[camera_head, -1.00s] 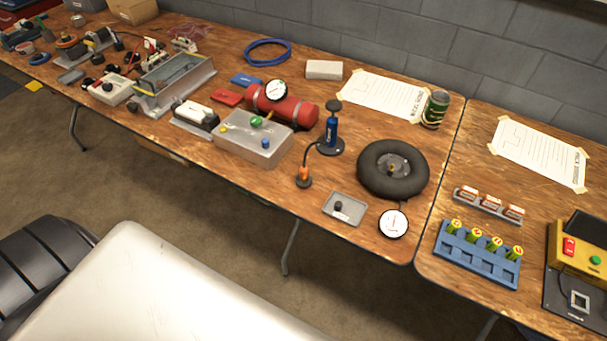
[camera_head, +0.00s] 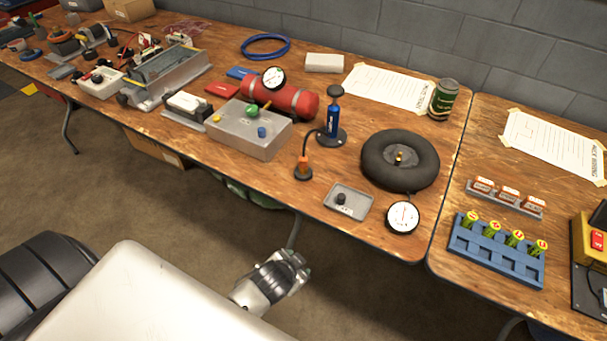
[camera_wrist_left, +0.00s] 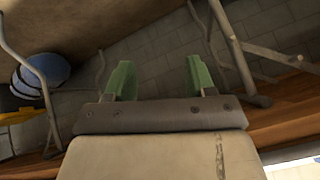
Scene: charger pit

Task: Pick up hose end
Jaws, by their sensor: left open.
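The hose end is an orange fitting (camera_head: 303,169) standing on a small dark base near the table's front edge. A black hose arches from it to the blue pump (camera_head: 334,120), which stands upright on a round black foot. My left gripper (camera_wrist_left: 160,76) is open and empty in the left wrist view, with two green fingers apart. My right gripper is not in view.
A grey metal box (camera_head: 249,132) stands left of the hose end. A small grey tray (camera_head: 360,211), a round gauge (camera_head: 402,217) and a black wheel (camera_head: 400,160) lie to its right. Table legs (camera_wrist_left: 232,50) show in the left wrist view.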

